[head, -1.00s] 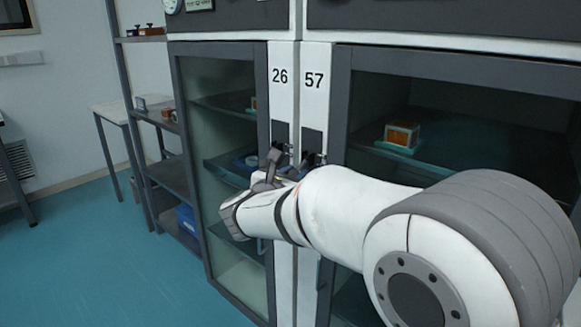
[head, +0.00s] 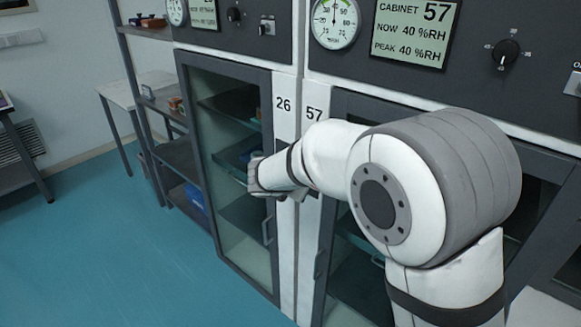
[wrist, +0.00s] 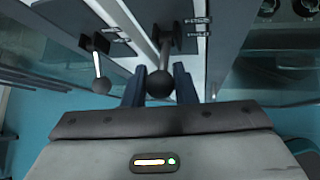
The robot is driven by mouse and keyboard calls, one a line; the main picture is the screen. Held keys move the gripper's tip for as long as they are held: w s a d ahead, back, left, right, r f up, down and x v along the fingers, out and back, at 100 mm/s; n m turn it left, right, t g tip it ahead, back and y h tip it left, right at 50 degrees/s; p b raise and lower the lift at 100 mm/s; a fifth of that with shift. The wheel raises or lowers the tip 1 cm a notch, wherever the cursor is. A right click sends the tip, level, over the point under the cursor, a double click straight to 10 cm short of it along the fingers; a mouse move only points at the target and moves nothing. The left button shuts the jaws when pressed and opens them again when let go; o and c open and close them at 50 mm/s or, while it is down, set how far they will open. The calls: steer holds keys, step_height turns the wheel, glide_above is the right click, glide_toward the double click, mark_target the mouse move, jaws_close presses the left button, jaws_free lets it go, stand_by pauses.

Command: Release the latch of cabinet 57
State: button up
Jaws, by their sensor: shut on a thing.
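Cabinet 57 (head: 320,272) is the right one of two neighbouring glass-door cabinets in the head view. Its label (head: 314,113) stands on the white post, and its door looks closed. In the wrist view, two latch levers with dark ball knobs hang from dark plates. My gripper (wrist: 160,88) has its two dark fingers on either side of the right latch's knob (wrist: 160,84) and is shut on it. The left latch's knob (wrist: 101,85) is free. No number shows in the wrist view, but the held latch is on the cabinet 57 side. In the head view my arm hides both latches.
Cabinet 26 (head: 283,104) is directly to the left, its door closed. Above are a humidity dial (head: 335,22), a display reading cabinet 57 (head: 410,32) and a knob (head: 505,52). A shelf rack (head: 172,155) and a side table (head: 135,85) stand left. The blue floor (head: 110,250) is clear.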

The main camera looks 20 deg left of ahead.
steer(key=shift+w+r+g+y+p, duration=0.15)
steer(key=shift+r+g+p, duration=0.4)
steer(key=shift+p, duration=1.5)
steer(key=shift+w+r+g+y+p, duration=0.1)
steer(key=shift+r+g+y+p, duration=0.3)
steer(key=shift+p, duration=1.65)
steer(key=p, duration=0.2)
steer(key=g+p, duration=0.1)
steer(key=shift+d+r+p, duration=0.1)
steer(key=shift+r+p, duration=0.15)
steer(key=shift+p, duration=0.1)
steer(key=shift+w+g+p, duration=0.15)
steer(key=shift+g+p, duration=0.1)
steer(key=shift+p, duration=0.8)
steer(key=o, duration=0.8)
steer(key=shift+f+m, duration=0.1)
steer(key=shift+m, duration=0.2)
steer(key=shift+o, duration=0.6)
steer(key=shift+f, duration=0.1)
steer(key=v, duration=0.7)
steer(key=shift+s+r, duration=0.25)
steer(key=shift+r, duration=0.05)
